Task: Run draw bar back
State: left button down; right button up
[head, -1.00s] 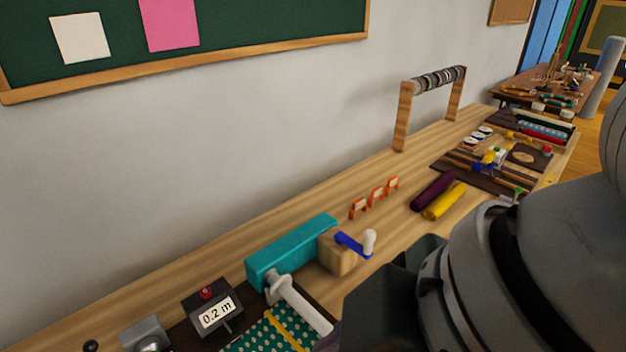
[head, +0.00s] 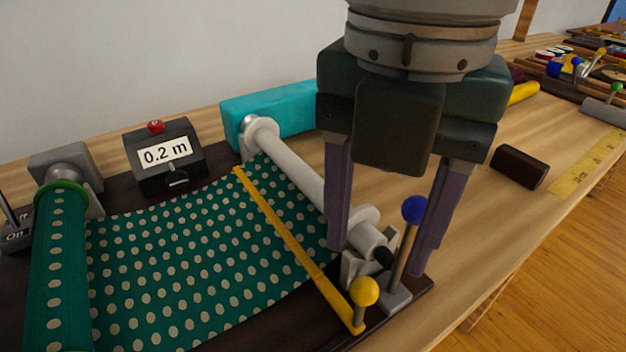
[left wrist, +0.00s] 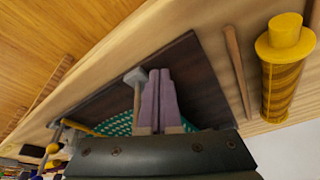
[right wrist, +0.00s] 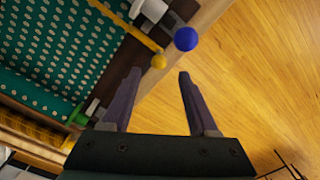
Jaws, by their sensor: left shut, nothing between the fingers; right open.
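The yellow draw bar (head: 275,222) lies across the green dotted cloth (head: 180,265), close to the white roller (head: 295,165). Its yellow ball knob (head: 364,291) is at the front end. My right gripper (head: 382,255) is open and points down, its fingers on either side of the front end of the roller and a blue-balled lever (head: 413,209). In the right wrist view the yellow knob (right wrist: 158,61) shows just beyond the open fingertips, apparently not held. My left gripper (left wrist: 159,98) is shut and empty beside a grey handle (left wrist: 135,76); the head view does not show it.
A counter reading 0.2 m (head: 165,153) stands behind the cloth, beside a teal block (head: 270,108). A green cloth roll (head: 60,265) is at the left. A dark block (head: 519,166) and yellow ruler (head: 590,165) lie right. A yellow spool (left wrist: 285,60) shows in the left wrist view.

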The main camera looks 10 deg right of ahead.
aim_at(365, 287)
pick_arm(q)
notch_tip(365, 287, down, 2)
jog(key=shift+a+f+b, duration=0.1)
jog(key=shift+b, duration=0.95)
pick_arm(e)
notch_tip(365, 287, down, 10)
jog(key=shift+a+r, duration=0.1)
jog(key=shift+r, duration=0.1)
grip_shut()
dwell(0.4)
